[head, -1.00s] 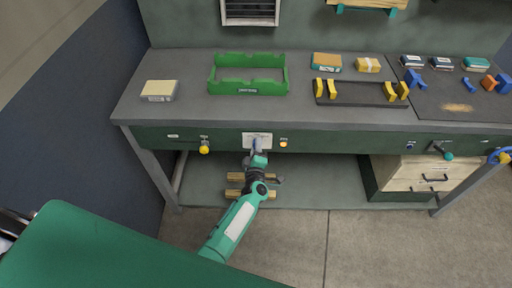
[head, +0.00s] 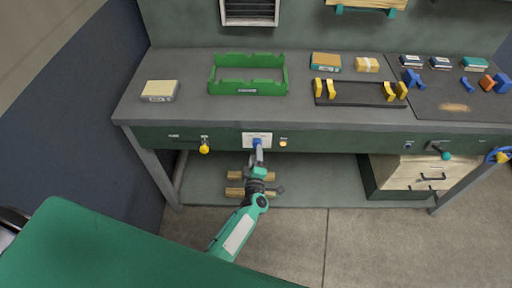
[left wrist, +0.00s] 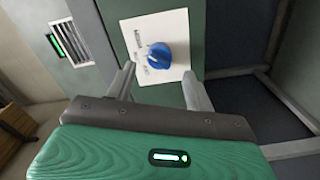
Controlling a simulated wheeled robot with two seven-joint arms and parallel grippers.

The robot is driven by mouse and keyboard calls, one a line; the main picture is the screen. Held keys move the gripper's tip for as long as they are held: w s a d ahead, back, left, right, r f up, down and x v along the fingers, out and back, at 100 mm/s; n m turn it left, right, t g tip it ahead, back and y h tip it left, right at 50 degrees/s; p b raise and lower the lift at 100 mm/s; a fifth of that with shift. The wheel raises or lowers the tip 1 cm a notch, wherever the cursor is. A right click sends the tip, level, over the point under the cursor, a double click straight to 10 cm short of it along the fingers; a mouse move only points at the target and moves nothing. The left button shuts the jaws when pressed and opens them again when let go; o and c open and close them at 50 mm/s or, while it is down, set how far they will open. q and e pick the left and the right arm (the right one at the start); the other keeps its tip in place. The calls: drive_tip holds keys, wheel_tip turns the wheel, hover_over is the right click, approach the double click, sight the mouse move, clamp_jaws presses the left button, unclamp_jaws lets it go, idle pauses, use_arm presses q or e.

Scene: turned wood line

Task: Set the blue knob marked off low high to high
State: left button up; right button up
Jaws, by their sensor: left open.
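The blue knob (head: 257,142) sits on a white plate (head: 265,136) on the bench's green front panel. In the left wrist view the knob (left wrist: 159,55) shows large on the white plate (left wrist: 178,23), with small dark labels around it that are too small to read. I cannot tell for certain which label it points to. My left gripper (head: 258,152) is just in front of the knob. In the left wrist view its fingers (left wrist: 159,74) are spread apart below and to either side of the knob, with nothing between them. My right gripper is not in view.
On the same panel are a yellow knob (head: 204,148) to the left, a small amber lamp (head: 283,142) close on the right, and a teal-tipped lever (head: 444,154) farther right. A green tray (head: 248,91) stands on the bench top. Wood pieces (head: 235,192) lie on the lower shelf.

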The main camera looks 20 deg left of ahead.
use_arm(q)
drive_tip(key=p+v, duration=0.1)
drive_tip(key=v, duration=0.8)
drive_tip(key=shift+s+p, duration=0.25)
drive_tip(key=shift+p, duration=0.1)
drive_tip(key=shift+d, duration=0.1)
drive_tip(key=s+f+m+g+h, duration=0.35)
drive_tip(key=s+f+m, duration=0.35)
drive_tip(key=f, duration=0.5)
drive_tip(key=s+f+m+g+h, duration=0.3)
drive_tip(key=s+f+m+g, duration=0.15)
drive_tip(key=s+f, duration=0.7)
drive_tip(key=s+a+f+m+g, duration=0.2)
drive_tip(key=s+f, duration=0.3)
drive_tip(key=s, duration=0.4)
drive_tip(key=s+a+f+m+g+y, duration=0.1)
drive_tip(key=s+a+f+m+g, duration=0.2)
drive_tip(key=s, duration=0.5)
drive_tip(key=s+a+f+m+g, duration=0.3)
drive_tip(key=s+a+f, duration=0.2)
drive_tip(key=s, duration=0.4)
drive_tip(key=shift+s+a+f, duration=0.3)
drive_tip(key=shift+a+f, duration=0.05)
drive_tip(key=shift+f, duration=0.45)
drive_tip(key=shift+y, duration=0.25)
